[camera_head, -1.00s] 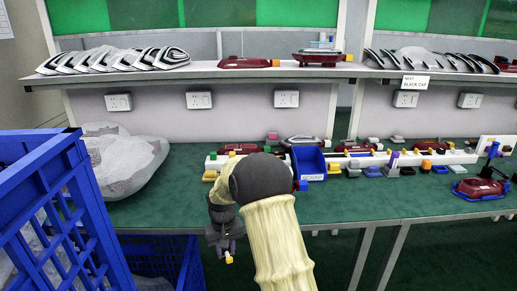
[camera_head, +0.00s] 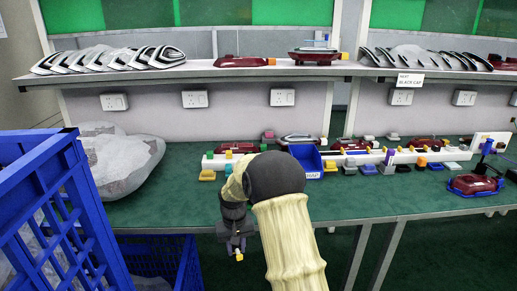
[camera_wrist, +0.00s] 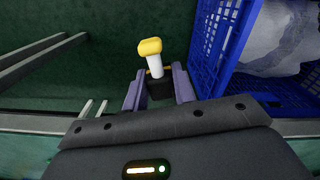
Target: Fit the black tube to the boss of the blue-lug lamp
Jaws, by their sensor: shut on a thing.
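My gripper (camera_wrist: 158,92) hangs in front of the table edge, low over the floor, in the head view (camera_head: 238,252). It is shut on a small piece with a yellow head (camera_wrist: 150,47), a white shaft and a black lower part between the fingers. I cannot tell whether this is the black tube. Dark red lamps sit along the white rail on the green table, one of them (camera_head: 354,146) near the middle. Another red lamp (camera_head: 474,185) sits at the right beside a blue upright. Which lamp has the blue lug, and its boss, are too small to tell.
A blue crate (camera_head: 50,215) stands close at the left, and beside my gripper in the wrist view (camera_wrist: 228,45). A blue bin (camera_head: 308,160) and several small coloured parts stand along the rail (camera_head: 215,162). The front of the green table (camera_head: 380,205) is clear.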

